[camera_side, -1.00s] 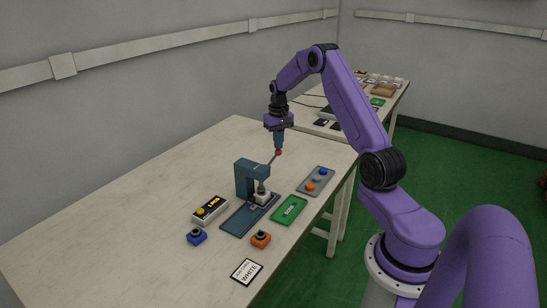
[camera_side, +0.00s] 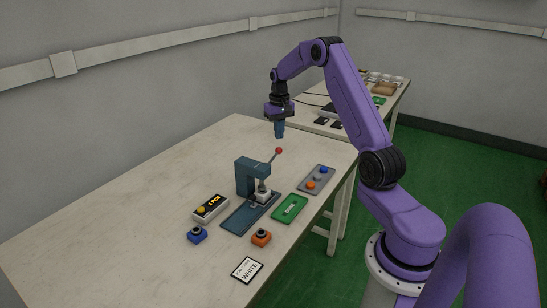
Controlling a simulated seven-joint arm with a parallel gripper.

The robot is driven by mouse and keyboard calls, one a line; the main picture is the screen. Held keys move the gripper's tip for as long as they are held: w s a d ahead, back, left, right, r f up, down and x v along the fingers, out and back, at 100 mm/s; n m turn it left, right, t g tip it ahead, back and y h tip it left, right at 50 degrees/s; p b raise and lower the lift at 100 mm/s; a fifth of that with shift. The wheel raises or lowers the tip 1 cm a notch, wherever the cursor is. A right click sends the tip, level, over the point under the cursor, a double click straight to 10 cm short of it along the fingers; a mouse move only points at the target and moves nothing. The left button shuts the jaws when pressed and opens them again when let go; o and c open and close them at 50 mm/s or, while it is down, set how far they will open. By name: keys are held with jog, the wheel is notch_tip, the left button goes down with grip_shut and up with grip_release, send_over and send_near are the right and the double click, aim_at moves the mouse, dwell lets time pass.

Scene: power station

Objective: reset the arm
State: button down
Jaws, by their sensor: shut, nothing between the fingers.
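My gripper (camera_side: 279,135) hangs pointing down above the back part of the table. It is shut and empty. It is apart from the red-knobbed lever (camera_side: 278,151) of the blue-grey press (camera_side: 246,176), a little above the knob in the picture. The press stands on its base plate on the table, with a white block (camera_side: 262,196) under its ram. The lever slants up to the right.
A grey tray (camera_side: 325,175) with blue and orange pieces and a green plate (camera_side: 289,209) lie right of the press. The table's left side is clear.

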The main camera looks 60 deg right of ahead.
jog(key=s+a+r+n, duration=0.1)
jog(key=a+r+n, duration=0.2)
jog(key=a, duration=0.8)
jog(key=s+a+r+n, duration=0.1)
jog(key=a+r+n, duration=0.2)
jog(key=a, duration=0.8)
jog(key=s+a+r+n, duration=0.2)
jog(key=s+a+n, duration=0.2)
jog(key=s+a, duration=0.65)
jog(key=s+a+n, duration=0.2)
jog(key=s+n, duration=0.2)
jog(key=s, duration=0.6)
jog(key=s+a+n, duration=0.3)
jog(key=s+n, duration=0.1)
jog(key=s, duration=0.7)
jog(key=shift+a+f+n, duration=0.15)
jog(key=shift+f+n, duration=0.05)
jog(key=shift+n, duration=0.1)
